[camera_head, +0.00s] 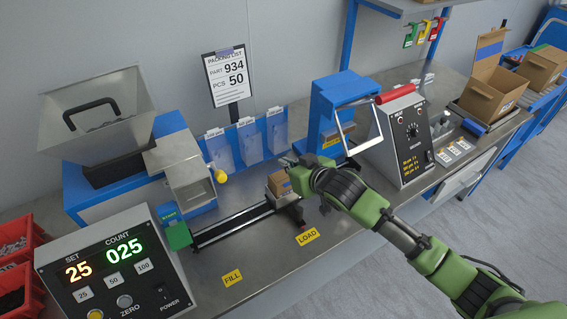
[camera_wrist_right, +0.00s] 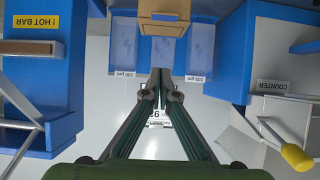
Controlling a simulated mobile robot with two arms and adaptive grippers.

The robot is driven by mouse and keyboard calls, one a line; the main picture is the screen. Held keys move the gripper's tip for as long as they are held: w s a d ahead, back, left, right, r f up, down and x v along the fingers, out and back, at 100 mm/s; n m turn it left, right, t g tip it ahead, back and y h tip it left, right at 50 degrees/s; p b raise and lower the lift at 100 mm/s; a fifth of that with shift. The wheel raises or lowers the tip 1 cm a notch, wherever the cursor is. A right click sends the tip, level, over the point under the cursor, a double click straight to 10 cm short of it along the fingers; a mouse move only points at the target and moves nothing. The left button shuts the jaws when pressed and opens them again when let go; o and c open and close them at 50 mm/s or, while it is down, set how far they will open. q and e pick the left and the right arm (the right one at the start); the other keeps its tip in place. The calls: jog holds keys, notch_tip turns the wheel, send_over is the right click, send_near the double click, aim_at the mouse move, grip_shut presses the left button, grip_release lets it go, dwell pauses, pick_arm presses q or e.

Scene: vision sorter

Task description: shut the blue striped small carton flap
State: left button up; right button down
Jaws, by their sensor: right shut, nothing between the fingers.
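In the right wrist view the carton (camera_wrist_right: 163,22) is at the top edge, apart from the tips of the shut right gripper (camera_wrist_right: 161,76). My left gripper is not in view.
The blue hot bar station (camera_head: 335,105) with its metal frame stands close behind my right gripper. A control box (camera_head: 402,140) is to its right. The counter display (camera_head: 110,275) is at front left. A larger carton (camera_head: 490,95) with a blue-striped flap stands at the right.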

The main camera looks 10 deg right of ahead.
aim_at(281, 186)
jog(key=s+d+f+t+y+b, duration=0.1)
jog(key=f+t+b, duration=0.4)
jog(key=b, duration=0.5)
jog(key=shift+s+d+f+y, duration=0.25)
jog(key=shift+s+f+y, duration=0.35)
jog(key=shift+s+f, duration=0.65)
